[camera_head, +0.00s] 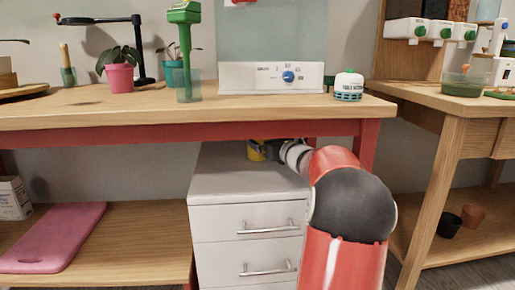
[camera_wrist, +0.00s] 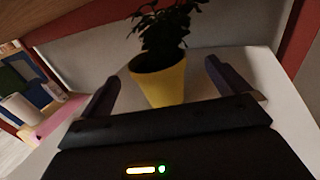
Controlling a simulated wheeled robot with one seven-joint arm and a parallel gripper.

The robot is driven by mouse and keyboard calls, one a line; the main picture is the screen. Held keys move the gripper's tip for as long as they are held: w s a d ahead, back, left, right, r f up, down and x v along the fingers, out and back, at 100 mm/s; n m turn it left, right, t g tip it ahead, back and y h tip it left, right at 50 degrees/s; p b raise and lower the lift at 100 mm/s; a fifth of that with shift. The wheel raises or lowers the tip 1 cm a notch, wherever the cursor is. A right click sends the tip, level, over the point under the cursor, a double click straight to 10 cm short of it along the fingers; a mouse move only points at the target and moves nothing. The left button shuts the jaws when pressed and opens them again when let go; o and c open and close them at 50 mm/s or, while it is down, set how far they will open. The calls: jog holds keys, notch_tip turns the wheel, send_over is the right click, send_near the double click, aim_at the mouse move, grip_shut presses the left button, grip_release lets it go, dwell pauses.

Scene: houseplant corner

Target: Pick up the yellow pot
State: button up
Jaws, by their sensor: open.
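The yellow pot (camera_wrist: 160,82) with a dark leafy plant (camera_wrist: 165,28) stands upright on the white top of the drawer cabinet (camera_head: 215,181) under the table. In the wrist view it sits between and slightly beyond the two fingers of my gripper (camera_wrist: 160,85), with a gap on each side. My gripper is open and empty. In the head view only a bit of yellow (camera_head: 255,151) shows beside my gripper under the table edge. My arm and the tabletop hide the rest there.
The wooden table (camera_head: 120,110) with its red apron is close above my arm. A red table leg (camera_head: 367,143) stands right of it. A pink board (camera_head: 55,237) lies on the lower shelf at left. The front of the cabinet top is clear.

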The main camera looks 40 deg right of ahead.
jog(key=w, duration=0.6)
jog(key=shift+d+f, duration=0.15)
jog(key=shift+f, duration=0.05)
jog(key=c, duration=1.1)
jog(key=shift+c, duration=0.9)
jog(key=shift+r, duration=0.25)
